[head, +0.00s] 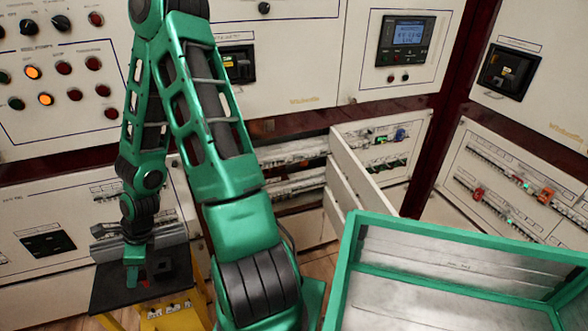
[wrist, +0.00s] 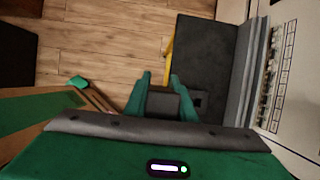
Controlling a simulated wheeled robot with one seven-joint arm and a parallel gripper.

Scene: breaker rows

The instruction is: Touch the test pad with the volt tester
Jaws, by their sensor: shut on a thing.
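My gripper (head: 133,272) is low at the left in the head view, over a dark stand top. In the wrist view its two green fingers (wrist: 162,92) are shut on a dark grey block, which I take as the volt tester (wrist: 163,104). Its tip is hidden, and I cannot tell whether it touches anything below. I cannot clearly make out the test pad. A small black square (wrist: 200,98) shows just right of the fingers in the wrist view. A dark box-like shape (head: 163,266) shows right of my gripper in the head view.
The dark stand top (wrist: 203,45) has a yellow frame (head: 172,318) under it. Panels with breaker rows (head: 395,140) and lamps stand behind. An open panel door (head: 345,175) juts out mid-picture. A green-rimmed tray (head: 450,237) is at the right. Wooden floor (wrist: 110,45) lies left of the stand.

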